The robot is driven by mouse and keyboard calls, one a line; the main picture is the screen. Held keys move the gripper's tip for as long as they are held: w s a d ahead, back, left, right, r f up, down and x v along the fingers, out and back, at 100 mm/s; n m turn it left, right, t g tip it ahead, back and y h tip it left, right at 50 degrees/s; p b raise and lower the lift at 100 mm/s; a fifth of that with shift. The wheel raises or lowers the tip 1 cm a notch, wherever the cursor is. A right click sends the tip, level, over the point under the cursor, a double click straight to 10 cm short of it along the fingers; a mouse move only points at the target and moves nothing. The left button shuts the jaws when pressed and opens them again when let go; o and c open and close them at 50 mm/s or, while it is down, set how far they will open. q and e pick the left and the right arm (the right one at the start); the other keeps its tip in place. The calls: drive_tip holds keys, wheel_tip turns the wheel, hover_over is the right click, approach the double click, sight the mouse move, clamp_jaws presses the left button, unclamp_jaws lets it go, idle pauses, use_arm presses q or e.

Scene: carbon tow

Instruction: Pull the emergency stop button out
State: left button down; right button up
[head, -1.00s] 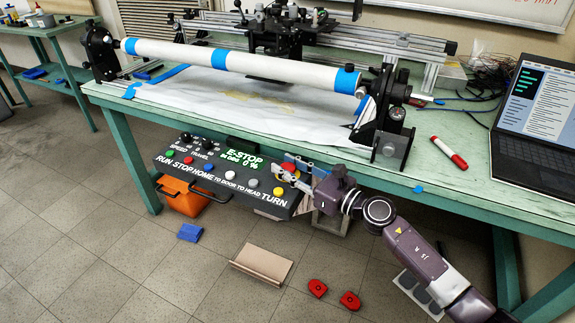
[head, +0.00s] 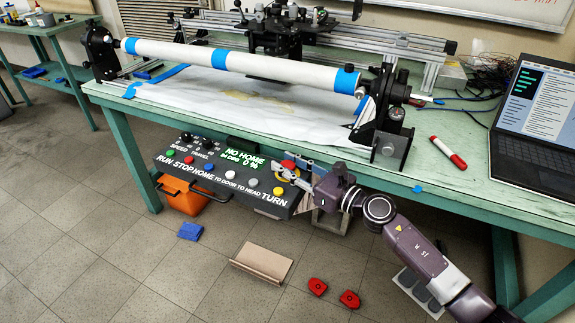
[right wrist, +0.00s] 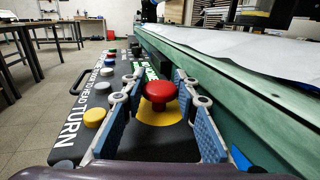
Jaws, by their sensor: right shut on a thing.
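The emergency stop button (head: 288,165) is a red mushroom head on a yellow round base, at the right end of the dark control panel (head: 222,180). In the right wrist view the red button (right wrist: 160,92) stands clear above its yellow base, between my two blue-padded fingers. My right gripper (head: 286,172) is shut on the button, with one finger on each side of it. The panel display (head: 241,160) reads "NO HOME". My left gripper is not in view.
The panel hangs below the front edge of the green table (head: 440,190). Near the button on the panel are a yellow button (right wrist: 95,117) and several other buttons. A laptop (head: 535,120) and a red marker (head: 449,153) lie on the table. An orange bin (head: 183,197) stands under the panel.

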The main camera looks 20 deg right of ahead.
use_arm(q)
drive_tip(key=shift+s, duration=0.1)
use_arm(e)
drive_tip(key=shift+r, duration=0.15)
drive_tip(key=o, duration=0.8)
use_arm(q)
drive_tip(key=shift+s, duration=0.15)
